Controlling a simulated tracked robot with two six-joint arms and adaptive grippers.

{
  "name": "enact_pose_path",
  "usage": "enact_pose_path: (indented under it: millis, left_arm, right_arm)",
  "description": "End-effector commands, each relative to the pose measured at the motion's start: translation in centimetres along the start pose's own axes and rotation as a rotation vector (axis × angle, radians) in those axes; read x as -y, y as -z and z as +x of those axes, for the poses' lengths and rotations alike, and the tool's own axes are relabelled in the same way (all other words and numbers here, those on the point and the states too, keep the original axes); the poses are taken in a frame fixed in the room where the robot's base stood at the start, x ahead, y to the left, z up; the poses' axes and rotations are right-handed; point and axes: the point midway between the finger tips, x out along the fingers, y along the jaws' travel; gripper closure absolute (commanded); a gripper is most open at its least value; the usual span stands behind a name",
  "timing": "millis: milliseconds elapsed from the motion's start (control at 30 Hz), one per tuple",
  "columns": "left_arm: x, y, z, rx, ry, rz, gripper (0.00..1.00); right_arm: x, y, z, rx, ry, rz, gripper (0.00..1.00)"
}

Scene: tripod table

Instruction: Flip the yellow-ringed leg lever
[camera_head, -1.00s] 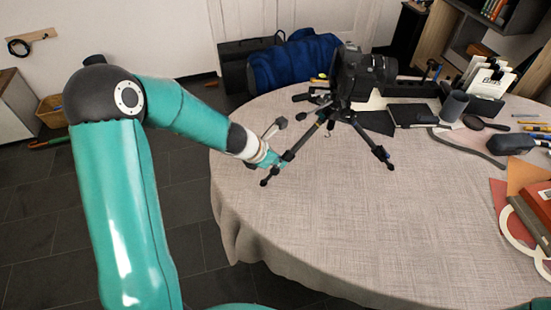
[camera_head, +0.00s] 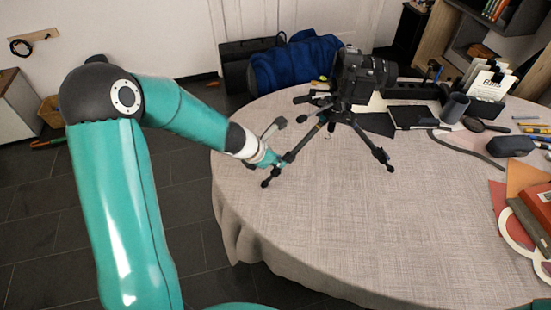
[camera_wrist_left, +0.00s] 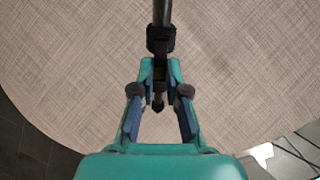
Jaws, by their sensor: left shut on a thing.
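The black tripod (camera_head: 345,118) with a camera (camera_head: 362,75) on top stands on the round table, legs spread. My left gripper (camera_head: 279,163) reaches in from the left to the lower part of its near-left leg. In the left wrist view the gripper (camera_wrist_left: 160,78) is shut at that leg (camera_wrist_left: 161,15), just below a black clamp (camera_wrist_left: 160,40). My right gripper is not in view.
The round table (camera_head: 330,225) has a light cloth and is clear in front of the tripod. A mug (camera_head: 455,107), a dark case (camera_head: 511,145) and books (camera_head: 540,207) lie to the right. A blue bag (camera_head: 295,62) is behind the table.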

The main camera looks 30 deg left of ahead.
Motion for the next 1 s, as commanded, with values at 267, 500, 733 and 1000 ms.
enact_pose_path:
  millis: [267, 500, 733, 1000]
  left_arm:
    - [-0.2, -0.4, -0.7, 0.004, -0.004, 0.000, 0.98]
    - [-0.2, -0.4, -0.7, 0.003, -0.004, -0.001, 0.98]
    - [-0.2, -0.6, -0.9, 0.003, -0.004, -0.001, 0.98]
    - [-0.2, -1.1, -1.4, 0.004, -0.003, 0.000, 0.98]
  right_arm:
    - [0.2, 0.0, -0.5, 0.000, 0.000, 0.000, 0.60]
    - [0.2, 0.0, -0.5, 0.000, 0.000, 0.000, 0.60]
    - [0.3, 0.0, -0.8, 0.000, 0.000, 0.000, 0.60]
    - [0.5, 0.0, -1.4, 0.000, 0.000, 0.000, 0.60]
